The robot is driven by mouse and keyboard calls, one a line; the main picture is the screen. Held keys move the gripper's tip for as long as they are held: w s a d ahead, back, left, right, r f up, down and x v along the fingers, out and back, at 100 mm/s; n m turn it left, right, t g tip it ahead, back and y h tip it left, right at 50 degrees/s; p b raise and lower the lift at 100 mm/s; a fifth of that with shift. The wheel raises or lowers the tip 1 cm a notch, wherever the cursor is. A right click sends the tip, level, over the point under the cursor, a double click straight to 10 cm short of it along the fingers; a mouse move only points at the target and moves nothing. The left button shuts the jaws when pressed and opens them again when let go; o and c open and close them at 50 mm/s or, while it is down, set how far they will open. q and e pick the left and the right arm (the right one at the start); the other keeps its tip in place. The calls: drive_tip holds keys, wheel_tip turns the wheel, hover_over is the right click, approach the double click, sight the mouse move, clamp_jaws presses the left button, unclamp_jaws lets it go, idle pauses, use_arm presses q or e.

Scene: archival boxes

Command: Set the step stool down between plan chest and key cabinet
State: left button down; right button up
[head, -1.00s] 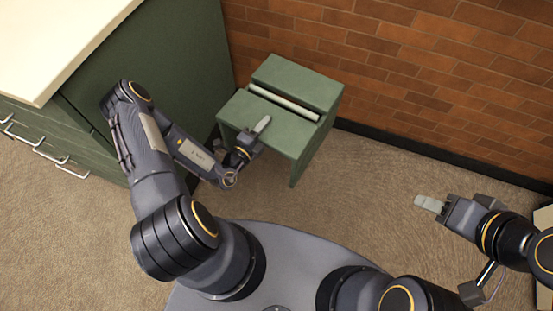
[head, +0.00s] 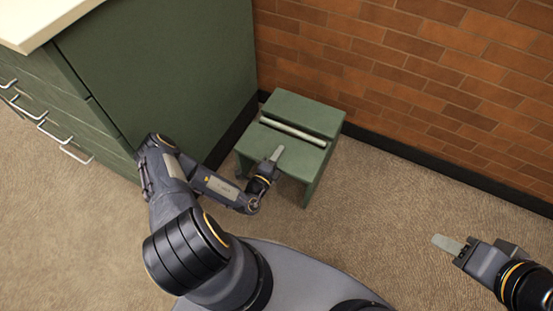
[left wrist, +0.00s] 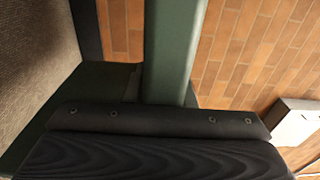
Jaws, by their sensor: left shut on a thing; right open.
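The green step stool (head: 315,115) has a pale bar across its slotted top. It is upright beside the brick wall, right of the green plan chest (head: 160,70), with a narrow gap between them. My left gripper (head: 277,154) is shut on the near edge of the stool's top. Whether the stool's feet touch the floor I cannot tell. In the left wrist view a green panel, likely the stool (left wrist: 172,50), stands above the dark gripper body. My right gripper (head: 449,244) is open and empty, over the carpet at right.
The brick wall (head: 430,60) with a black skirting (head: 420,165) runs behind the stool. Carpet (head: 370,215) is clear right of the stool. The chest's drawer handles (head: 55,135) stick out at left. A pale box (left wrist: 296,122) shows against the wall in the left wrist view.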

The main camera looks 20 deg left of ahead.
use_arm(q)
drive_tip(key=w+a+f+b, duration=0.3)
drive_tip(key=w+f+b, duration=0.1)
drive_tip(key=f, duration=0.5)
drive_tip(key=shift+w+a, duration=0.15)
drive_tip(key=shift+w, duration=0.15)
drive_tip(key=shift+b, duration=0.3)
drive_tip(key=shift+f, duration=0.15)
drive_tip(key=c, duration=1.2)
unclamp_jaws()
drive_tip(key=shift+s, duration=0.1)
drive_tip(key=shift+c, duration=0.2)
